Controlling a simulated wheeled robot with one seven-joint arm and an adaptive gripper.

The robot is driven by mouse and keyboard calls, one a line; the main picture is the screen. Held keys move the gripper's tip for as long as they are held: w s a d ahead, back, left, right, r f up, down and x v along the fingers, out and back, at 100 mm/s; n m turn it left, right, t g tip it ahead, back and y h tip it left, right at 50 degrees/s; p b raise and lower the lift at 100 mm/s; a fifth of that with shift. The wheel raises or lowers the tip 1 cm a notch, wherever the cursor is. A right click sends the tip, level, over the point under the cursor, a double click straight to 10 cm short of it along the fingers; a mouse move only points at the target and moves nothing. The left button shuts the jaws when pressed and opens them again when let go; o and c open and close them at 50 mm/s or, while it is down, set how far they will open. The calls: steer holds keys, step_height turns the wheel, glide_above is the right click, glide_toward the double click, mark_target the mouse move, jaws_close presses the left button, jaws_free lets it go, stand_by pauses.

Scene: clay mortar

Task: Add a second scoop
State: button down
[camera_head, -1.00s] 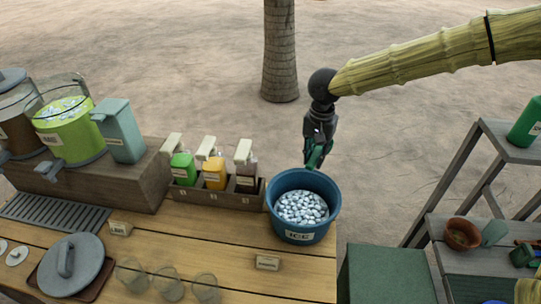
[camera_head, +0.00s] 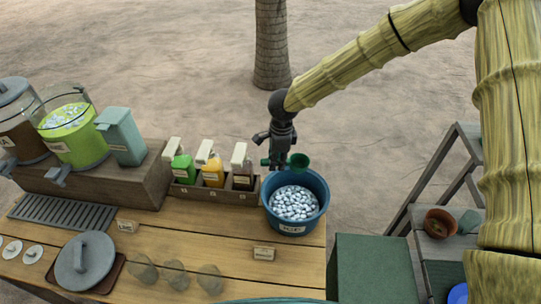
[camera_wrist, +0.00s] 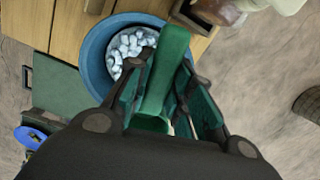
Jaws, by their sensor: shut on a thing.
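The green scoop (camera_head: 299,161) is held in my gripper (camera_head: 277,161), just above the back rim of the blue ice bucket (camera_head: 284,229). In the wrist view my gripper (camera_wrist: 172,98) is shut on the scoop's green handle (camera_wrist: 168,72). I cannot tell whether the scoop holds ice. The bucket is full of pale ice (camera_head: 295,203) and also shows in the wrist view (camera_wrist: 92,54). At the left, a clear dispenser (camera_head: 75,133) holds bright green liquid with ice on top and stands uncovered. A grey round lid (camera_head: 84,262) lies on a tray on the counter.
A teal box-shaped dispenser part (camera_head: 121,136) stands beside the green dispenser. Several bottles (camera_head: 212,172) sit in a wooden rack between it and the bucket. Clear glasses (camera_head: 176,275) stand near the front. A dark green box (camera_head: 372,270) and a shelf with a brown bowl (camera_head: 439,223) are at right.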

steer(key=shift+s+a+m+p, duration=0.1)
steer(key=shift+a+m+p, duration=0.75)
steer(key=shift+m, duration=0.25)
steer(key=shift+a+f+m, duration=0.2)
steer(key=shift+f+m, duration=0.05)
steer(key=shift+m, duration=0.05)
steer(key=shift+f+y, duration=0.1)
steer(key=shift+y, duration=0.2)
